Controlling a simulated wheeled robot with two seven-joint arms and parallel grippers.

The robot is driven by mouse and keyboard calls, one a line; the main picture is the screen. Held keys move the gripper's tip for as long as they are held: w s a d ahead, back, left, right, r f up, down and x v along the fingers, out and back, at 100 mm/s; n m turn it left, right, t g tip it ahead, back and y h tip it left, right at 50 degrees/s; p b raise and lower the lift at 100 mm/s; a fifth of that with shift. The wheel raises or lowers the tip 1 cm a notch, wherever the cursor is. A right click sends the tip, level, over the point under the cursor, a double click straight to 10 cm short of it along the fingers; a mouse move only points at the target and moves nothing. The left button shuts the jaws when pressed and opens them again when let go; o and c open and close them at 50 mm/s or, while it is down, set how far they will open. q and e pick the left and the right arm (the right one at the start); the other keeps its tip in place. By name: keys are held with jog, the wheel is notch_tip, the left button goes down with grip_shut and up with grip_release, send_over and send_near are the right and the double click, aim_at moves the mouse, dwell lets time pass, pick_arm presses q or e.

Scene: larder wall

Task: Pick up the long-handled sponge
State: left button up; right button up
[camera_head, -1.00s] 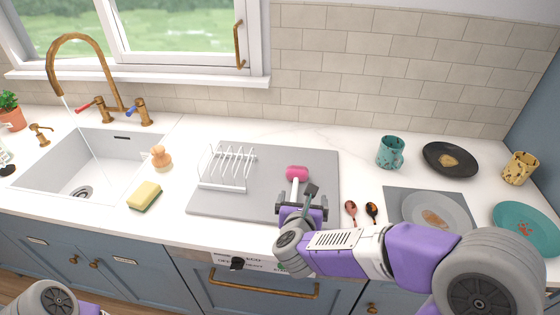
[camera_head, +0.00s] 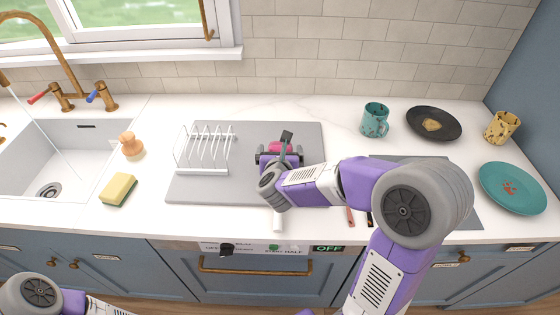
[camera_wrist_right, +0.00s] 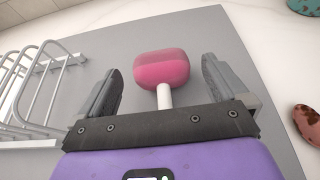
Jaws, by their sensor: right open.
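The long-handled sponge has a pink head (camera_head: 276,147) and a white handle (camera_head: 278,222), and lies by the right side of the grey mat in the head view. My right gripper (camera_head: 279,154) is over it and hides the middle of the handle. In the right wrist view the pink head (camera_wrist_right: 162,68) sits between the two spread fingers of the open right gripper (camera_wrist_right: 160,72), with a gap on either side. The white handle runs back under the gripper. My left gripper is out of view; only part of that arm shows at bottom left.
A white rack (camera_head: 205,152) stands on the grey mat (camera_head: 188,190), left of the gripper. A yellow sponge (camera_head: 118,189) and an orange brush (camera_head: 131,146) lie near the sink (camera_head: 85,165). A teal mug (camera_head: 375,119), black plate (camera_head: 434,123) and teal plate (camera_head: 512,188) are at right.

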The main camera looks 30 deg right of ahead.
jog(key=shift+r, duration=0.1)
jog(key=c, duration=1.1)
